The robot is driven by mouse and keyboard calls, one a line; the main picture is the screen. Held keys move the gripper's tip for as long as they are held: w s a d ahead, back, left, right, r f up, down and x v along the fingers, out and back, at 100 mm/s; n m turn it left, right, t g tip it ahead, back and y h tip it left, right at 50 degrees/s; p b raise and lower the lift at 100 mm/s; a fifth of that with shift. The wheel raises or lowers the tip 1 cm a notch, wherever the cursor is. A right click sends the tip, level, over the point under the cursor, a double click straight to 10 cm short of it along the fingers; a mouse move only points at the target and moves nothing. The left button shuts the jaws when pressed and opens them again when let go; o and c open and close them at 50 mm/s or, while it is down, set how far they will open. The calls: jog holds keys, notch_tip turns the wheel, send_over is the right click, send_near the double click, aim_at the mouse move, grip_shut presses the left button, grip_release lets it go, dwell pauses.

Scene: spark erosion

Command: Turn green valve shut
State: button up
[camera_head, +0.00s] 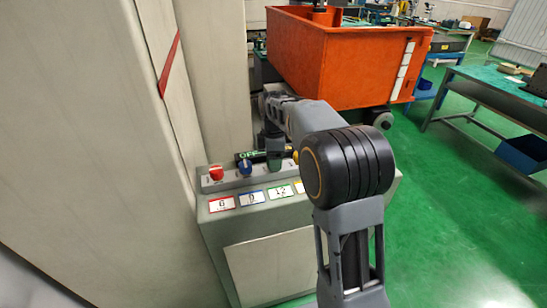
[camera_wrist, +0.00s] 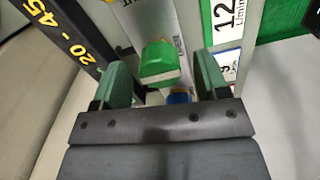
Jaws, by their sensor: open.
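The green valve (camera_wrist: 160,57) shows in the wrist view as a blocky green knob with a pale front face, on a grey strip. My gripper (camera_wrist: 163,75) is open, with one green finger on each side of the valve's lower edge. I cannot tell how deep the fingers reach around it; a gap shows on both sides and nothing is held. In the head view my gripper (camera_head: 275,153) is over the control panel (camera_head: 222,203), and the green valve cannot be told apart from the green finger there.
A red valve (camera_head: 215,173) and a blue valve (camera_head: 245,167) stand left of my gripper; the blue one also shows between the fingers in the wrist view (camera_wrist: 179,98). A yellow knob (camera_head: 296,157) is close right. A tall beige cabinet (camera_head: 85,120) borders the panel's left.

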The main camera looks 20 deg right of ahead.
jog(key=c, duration=0.9)
jog(key=shift+c, duration=0.2)
jog(key=shift+m, duration=0.3)
jog(key=m+p, duration=0.1)
jog(key=m, duration=0.3)
jog(key=shift+p, duration=0.35)
jog(key=m+p, duration=0.1)
jog(key=m, duration=0.3)
jog(key=shift+m, duration=0.3)
jog(key=m, duration=0.4)
jog(key=shift+p, duration=0.4)
jog(key=shift+a+m, duration=0.1)
jog(key=shift+m, duration=2.4)
